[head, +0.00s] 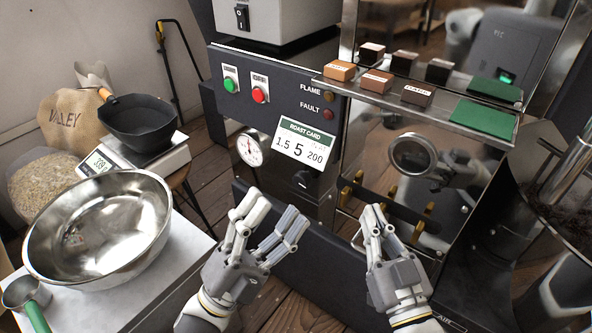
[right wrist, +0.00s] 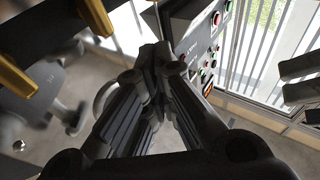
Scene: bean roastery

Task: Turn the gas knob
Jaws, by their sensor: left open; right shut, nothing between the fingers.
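A small black knob (head: 302,181) sits low on the roaster's dark front panel (head: 275,115), below the roast card; no readable label tells whether it is the gas knob. My left gripper (head: 270,218) is open and empty, in front of the panel and below and left of the knob, apart from it in the picture.
A pressure gauge (head: 250,147) and a roast card (head: 304,144) are above the knob. A steel bowl (head: 100,228) and a scale (head: 172,161) with a black pan (head: 140,125) are at left. A shelf (head: 385,97) holds several small blocks.

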